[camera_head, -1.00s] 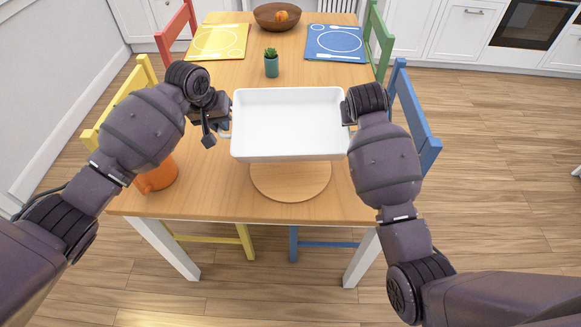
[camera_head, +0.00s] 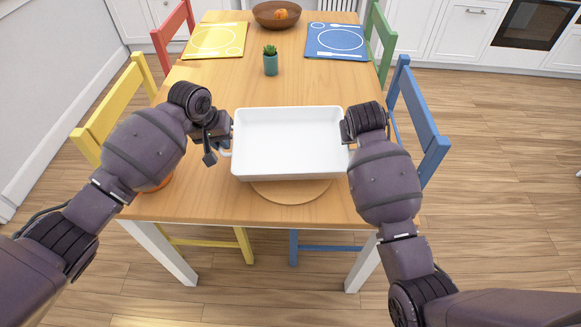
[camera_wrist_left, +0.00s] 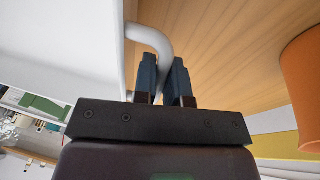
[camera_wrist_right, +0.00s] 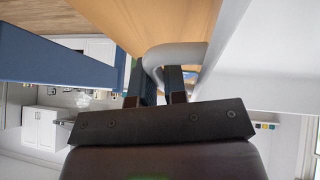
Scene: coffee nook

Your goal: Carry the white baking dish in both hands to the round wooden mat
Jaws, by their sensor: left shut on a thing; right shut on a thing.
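The white baking dish (camera_head: 288,142) is empty and looks level. It covers the back part of the round wooden mat (camera_head: 292,193), whose front edge shows below it. My left gripper (camera_head: 226,142) is shut on the dish's left handle (camera_wrist_left: 158,42), with a finger on each side of it in the left wrist view (camera_wrist_left: 165,78). My right gripper (camera_head: 348,138) is shut on the right handle (camera_wrist_right: 160,62), which also shows between its fingers in the right wrist view (camera_wrist_right: 158,85). I cannot tell from the head view whether the dish touches the mat.
An orange pot (camera_wrist_left: 303,85) stands on the table beside my left arm, mostly hidden in the head view. A small potted plant (camera_head: 270,62) stands behind the dish. Yellow (camera_head: 214,41) and blue (camera_head: 335,41) placemats and a brown bowl (camera_head: 276,15) lie farther back. Chairs flank the table.

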